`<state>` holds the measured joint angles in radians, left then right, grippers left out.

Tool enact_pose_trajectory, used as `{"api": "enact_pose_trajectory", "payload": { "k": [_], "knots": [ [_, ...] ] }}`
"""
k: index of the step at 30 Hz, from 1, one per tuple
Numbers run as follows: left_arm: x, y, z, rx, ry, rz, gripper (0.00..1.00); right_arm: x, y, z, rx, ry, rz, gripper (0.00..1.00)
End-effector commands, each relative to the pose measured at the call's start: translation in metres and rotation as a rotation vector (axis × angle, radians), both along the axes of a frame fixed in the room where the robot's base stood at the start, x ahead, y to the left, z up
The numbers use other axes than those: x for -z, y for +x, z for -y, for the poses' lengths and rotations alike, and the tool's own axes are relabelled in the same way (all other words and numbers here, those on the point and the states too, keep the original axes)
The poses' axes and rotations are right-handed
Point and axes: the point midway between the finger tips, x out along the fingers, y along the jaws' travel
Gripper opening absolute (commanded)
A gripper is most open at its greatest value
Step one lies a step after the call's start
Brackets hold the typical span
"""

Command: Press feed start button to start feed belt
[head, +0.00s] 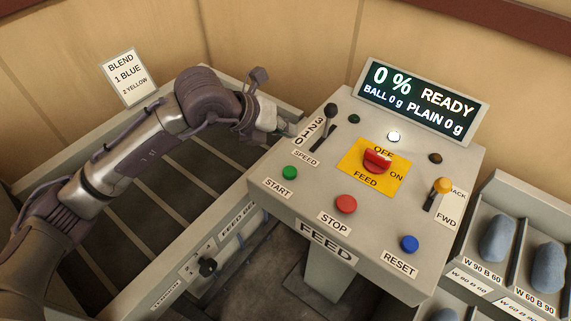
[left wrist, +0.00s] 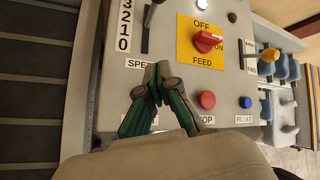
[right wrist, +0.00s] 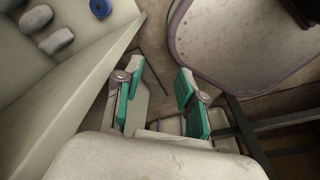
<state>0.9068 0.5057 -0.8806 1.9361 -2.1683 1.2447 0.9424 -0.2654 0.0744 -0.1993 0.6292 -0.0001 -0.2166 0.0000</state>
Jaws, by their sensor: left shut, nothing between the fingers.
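The green START button (head: 290,172) sits at the left front of the grey feed panel (head: 268,217). My left gripper (head: 294,129) is shut and empty near the panel's left edge, beyond the START button in the head view. Its closed fingertips also show in the left wrist view (left wrist: 158,84), over the panel below the SPEED label; the START button is hidden there. The slatted feed belt (head: 130,205) lies left of the panel, under my left arm. My right gripper (right wrist: 158,86) is open and empty, seen only in the right wrist view.
The panel also carries a red STOP button (head: 346,204), blue RESET button (head: 409,243), red OFF/ON feed switch (head: 376,160), black speed lever (head: 330,110) and yellow lever (head: 441,186). The display (head: 420,100) reads 0 % READY. Bins (head: 510,190) with blue-grey pieces stand at right.

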Motion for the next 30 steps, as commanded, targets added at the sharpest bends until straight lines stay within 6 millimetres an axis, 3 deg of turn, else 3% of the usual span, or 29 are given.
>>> {"api": "enact_pose_trajectory", "payload": {
  "k": [12,16,23,30],
  "knots": [
    [0.003,0.0,0.001,0.002,-0.001,0.001,0.0,0.006,-0.058,0.008,-0.002,-0.012,-0.083,0.4],
    [0.007,-0.001,0.0,0.002,-0.001,0.001,0.0,0.008,-0.052,0.009,-0.003,-0.013,-0.074,0.4],
    [0.028,-0.001,0.001,0.003,-0.002,0.0,0.0,0.018,-0.02,0.006,-0.003,-0.008,-0.024,0.4],
    [0.063,-0.001,0.001,0.002,-0.001,-0.001,0.0,0.038,-0.027,0.007,-0.003,-0.009,-0.036,0.4]
  ]
}}
